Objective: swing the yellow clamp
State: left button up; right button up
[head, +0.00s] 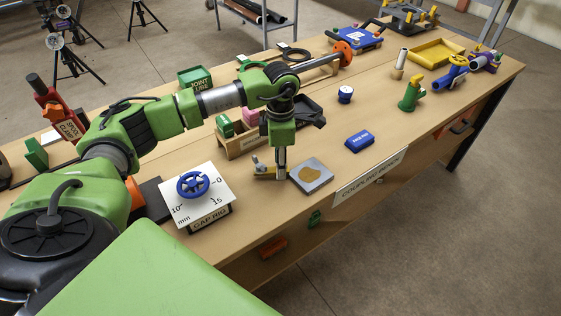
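My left gripper (281,174) points straight down over the front middle of the bench. A small yellow and grey piece (263,172) shows right beside its fingertips. I cannot tell whether it is the yellow clamp, or whether the fingers touch or hold it. The finger gap is too small to read. Other yellow upright parts (433,13) stand on a dark grey fixture (405,22) at the far end of the bench. My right gripper is not in view.
A grey plate with a tan patch (311,176) lies just right of the gripper. The gap rig with a blue handwheel (193,185) stands left. A wooden box (238,145) is behind. A blue block (360,141) and green fitting (410,95) stand right; bench (330,130) between is clear.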

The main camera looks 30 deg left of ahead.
pick_arm(q)
jog(key=shift+f, duration=0.2)
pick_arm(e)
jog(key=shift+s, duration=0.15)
pick_arm(q)
grip_shut()
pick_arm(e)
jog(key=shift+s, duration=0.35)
